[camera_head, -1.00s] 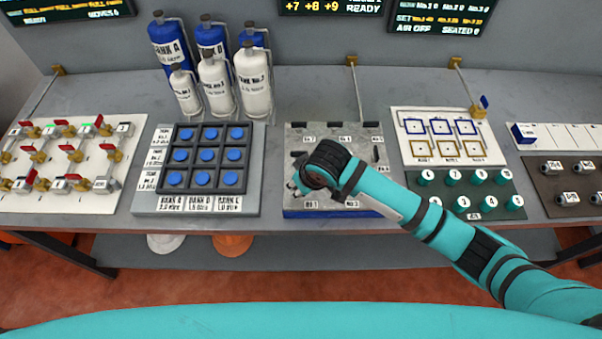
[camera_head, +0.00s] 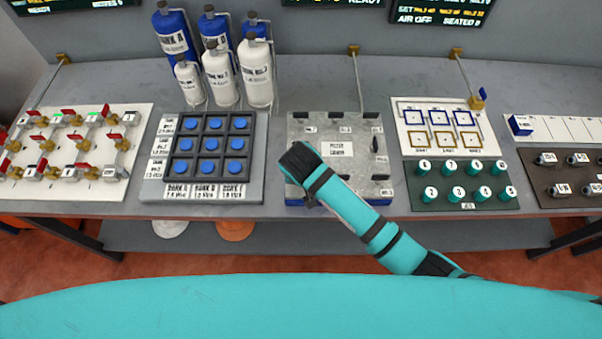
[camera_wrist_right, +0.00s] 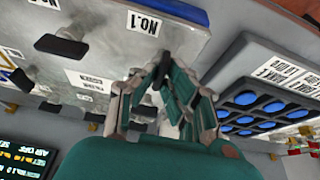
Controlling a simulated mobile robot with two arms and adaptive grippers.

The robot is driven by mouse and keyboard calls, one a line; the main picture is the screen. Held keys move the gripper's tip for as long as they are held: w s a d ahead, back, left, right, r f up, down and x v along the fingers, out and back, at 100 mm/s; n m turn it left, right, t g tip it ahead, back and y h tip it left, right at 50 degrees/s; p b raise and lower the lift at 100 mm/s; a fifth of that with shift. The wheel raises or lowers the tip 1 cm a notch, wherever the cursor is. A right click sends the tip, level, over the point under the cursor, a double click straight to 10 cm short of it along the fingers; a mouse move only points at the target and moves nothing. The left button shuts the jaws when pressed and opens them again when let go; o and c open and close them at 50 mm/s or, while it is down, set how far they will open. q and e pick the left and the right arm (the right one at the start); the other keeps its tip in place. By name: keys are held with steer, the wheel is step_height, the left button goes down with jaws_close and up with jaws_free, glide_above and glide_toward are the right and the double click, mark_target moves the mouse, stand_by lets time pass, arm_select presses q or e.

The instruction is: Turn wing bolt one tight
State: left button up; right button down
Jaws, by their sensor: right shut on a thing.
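The grey metal plate (camera_head: 337,133) on a blue base (camera_head: 350,201) sits mid-bench in the head view. In the right wrist view its speckled face (camera_wrist_right: 110,35) fills the top left, with a "NO.1" label (camera_wrist_right: 145,22). My right gripper (camera_wrist_right: 165,75) is shut on a small dark piece, apparently wing bolt one (camera_wrist_right: 165,58), beside that label. The fingers cover most of the bolt, so its seating does not show. In the head view my right wrist hides the plate's front left corner and the gripper. My left gripper is not in view.
Another dark wing-like fitting (camera_wrist_right: 60,46) stands on the plate in the wrist view. A blue-button grid (camera_head: 210,146) is close on the left. A teal-knob panel (camera_head: 463,186) is on the right. Gas bottles (camera_head: 218,78) stand at the back left.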

steer(key=shift+s+f, duration=0.1)
steer(key=shift+f, duration=0.1)
steer(key=c, duration=1.4)
jaws_free()
steer(key=shift+r, duration=0.15)
steer(key=v, duration=1.1)
steer(key=shift+r, duration=0.4)
